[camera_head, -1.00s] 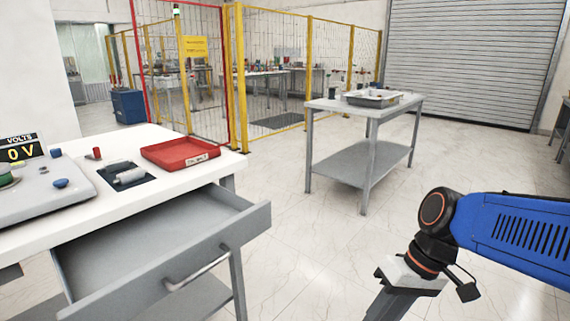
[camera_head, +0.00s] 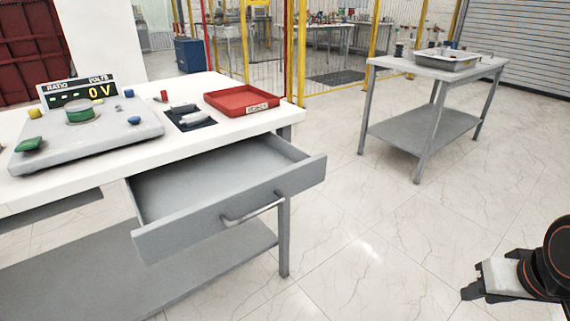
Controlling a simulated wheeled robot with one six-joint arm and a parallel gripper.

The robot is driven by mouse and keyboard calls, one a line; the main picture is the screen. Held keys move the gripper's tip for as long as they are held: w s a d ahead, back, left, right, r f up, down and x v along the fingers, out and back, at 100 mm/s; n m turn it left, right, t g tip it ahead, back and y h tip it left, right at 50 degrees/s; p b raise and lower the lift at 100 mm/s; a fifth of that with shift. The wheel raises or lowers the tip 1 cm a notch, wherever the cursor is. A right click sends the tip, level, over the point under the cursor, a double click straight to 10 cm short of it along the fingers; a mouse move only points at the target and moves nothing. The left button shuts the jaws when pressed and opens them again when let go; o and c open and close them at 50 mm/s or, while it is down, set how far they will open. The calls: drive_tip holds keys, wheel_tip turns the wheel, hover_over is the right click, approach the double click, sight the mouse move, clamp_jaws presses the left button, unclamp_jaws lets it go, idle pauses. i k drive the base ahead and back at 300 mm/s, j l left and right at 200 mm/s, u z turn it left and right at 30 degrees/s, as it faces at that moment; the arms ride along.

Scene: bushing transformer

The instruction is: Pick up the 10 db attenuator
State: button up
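Small pale grey cylindrical parts (camera_head: 185,109) lie on a dark mat (camera_head: 203,124) on the white workbench. One of them may be the 10 dB attenuator, but no label on them is readable from here. My gripper (camera_head: 478,280) is at the lower right edge of the view, over the floor and well apart from the bench. Its dark fingers show only in part, and I cannot tell whether they are open or shut. I see nothing held in it.
An empty grey drawer (camera_head: 215,185) stands open below the workbench (camera_head: 120,170). A red tray (camera_head: 242,100) sits right of the mat, and a grey test unit (camera_head: 100,140) with a voltage display is at left. A second table (camera_head: 410,66) holds a metal tray (camera_head: 447,62). Floor between is clear.

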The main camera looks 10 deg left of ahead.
sight(190, 120)
drive_tip(key=u, duration=1.3)
